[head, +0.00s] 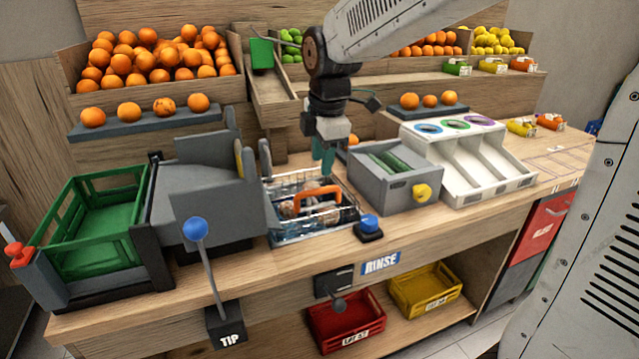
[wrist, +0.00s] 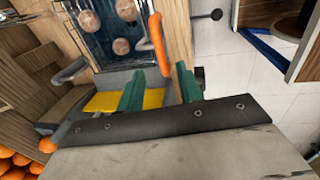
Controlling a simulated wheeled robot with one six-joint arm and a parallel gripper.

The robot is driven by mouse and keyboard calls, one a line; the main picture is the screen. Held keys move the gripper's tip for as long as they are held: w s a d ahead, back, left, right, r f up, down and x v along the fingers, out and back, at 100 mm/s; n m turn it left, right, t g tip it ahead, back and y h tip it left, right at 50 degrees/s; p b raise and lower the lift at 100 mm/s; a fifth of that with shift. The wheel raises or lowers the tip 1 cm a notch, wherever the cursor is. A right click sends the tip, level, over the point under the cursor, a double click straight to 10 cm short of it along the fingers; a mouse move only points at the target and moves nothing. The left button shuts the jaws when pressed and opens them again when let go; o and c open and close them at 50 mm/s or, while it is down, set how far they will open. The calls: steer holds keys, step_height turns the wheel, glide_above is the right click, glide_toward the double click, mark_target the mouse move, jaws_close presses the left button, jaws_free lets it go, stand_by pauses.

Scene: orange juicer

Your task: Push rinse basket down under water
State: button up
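The rinse basket (head: 291,181) is a wire basket with an orange handle (head: 318,193), seated in a water-filled tank in the counter. Several pale brownish round fruits lie in it. The wrist view shows the tank's blue water (wrist: 116,48) with round fruits, and the orange handle (wrist: 157,42) upright along its right side. My gripper (head: 323,170) points down just above and behind the handle. In the wrist view its two teal fingers (wrist: 158,76) stand apart with nothing held between them. The handle's lower end lies just beyond the gap between the fingertips. Whether they touch it I cannot tell.
A grey hopper (head: 205,185) stands close left of the tank, with a green crate (head: 98,222) beyond. A blue button (head: 369,224) and a grey box with a yellow knob (head: 422,192) are on the right. A lever (head: 207,262) rises in front.

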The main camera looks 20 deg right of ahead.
mark_target(319, 190)
steer(key=f, duration=0.2)
steer(key=w+f, duration=0.1)
steer(key=f, duration=0.4)
steer(key=shift+w+f, duration=0.2)
steer(key=shift+w, duration=0.05)
jaws_close()
